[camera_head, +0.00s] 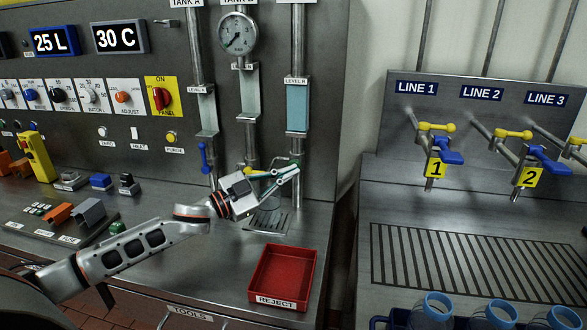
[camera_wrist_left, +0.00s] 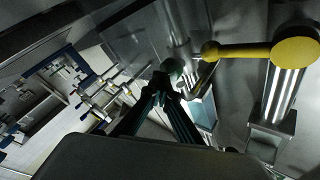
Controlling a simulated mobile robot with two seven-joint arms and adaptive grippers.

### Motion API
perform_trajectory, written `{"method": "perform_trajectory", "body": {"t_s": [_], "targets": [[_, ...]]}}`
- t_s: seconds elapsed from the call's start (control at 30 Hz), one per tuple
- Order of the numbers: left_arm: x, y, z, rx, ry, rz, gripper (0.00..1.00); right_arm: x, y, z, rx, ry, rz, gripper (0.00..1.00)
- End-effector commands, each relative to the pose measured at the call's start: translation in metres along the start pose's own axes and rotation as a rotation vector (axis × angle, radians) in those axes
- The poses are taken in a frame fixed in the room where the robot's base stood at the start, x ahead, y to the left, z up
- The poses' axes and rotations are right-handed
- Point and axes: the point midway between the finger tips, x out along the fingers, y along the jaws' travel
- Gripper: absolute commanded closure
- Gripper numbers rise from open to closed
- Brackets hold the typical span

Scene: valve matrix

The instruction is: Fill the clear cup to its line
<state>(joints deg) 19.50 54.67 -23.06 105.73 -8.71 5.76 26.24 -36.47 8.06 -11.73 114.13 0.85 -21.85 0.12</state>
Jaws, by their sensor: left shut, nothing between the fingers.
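The clear cup (camera_head: 268,206) appears faintly behind and below my left gripper, on the drip grate (camera_head: 268,223) under the tank pipes; its line and fill level cannot be made out. My left gripper (camera_head: 293,168) is shut and empty, its green-edged fingers above the cup's area. It also shows in the left wrist view (camera_wrist_left: 165,82). A yellow lever (camera_wrist_left: 240,51) lies just beyond the fingertips to the right there, apparently apart from them. In the head view a bit of yellow lever (camera_head: 255,172) shows beside the fingers. My right gripper is not in view.
A blue lever (camera_head: 205,157) hangs under tank A's pipe. A red REJECT tray (camera_head: 284,277) stands at the counter's front. A yellow upright control box (camera_head: 38,156) stands at the left.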

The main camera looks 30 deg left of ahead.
Motion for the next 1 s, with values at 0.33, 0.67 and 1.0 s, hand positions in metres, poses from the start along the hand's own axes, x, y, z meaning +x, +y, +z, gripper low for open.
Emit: {"method": "perform_trajectory", "body": {"t_s": [0.33,0.67,1.0], "targets": [[0.0029,-0.0028,0.0019,0.000,0.000,-0.001,1.00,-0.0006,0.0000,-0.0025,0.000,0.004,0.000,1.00],[0.0053,-0.0043,0.0042,0.000,-0.001,-0.001,1.00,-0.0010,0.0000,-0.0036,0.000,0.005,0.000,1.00],[0.0076,-0.0080,0.0068,0.002,-0.004,-0.004,1.00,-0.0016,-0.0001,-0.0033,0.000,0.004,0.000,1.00]]}}
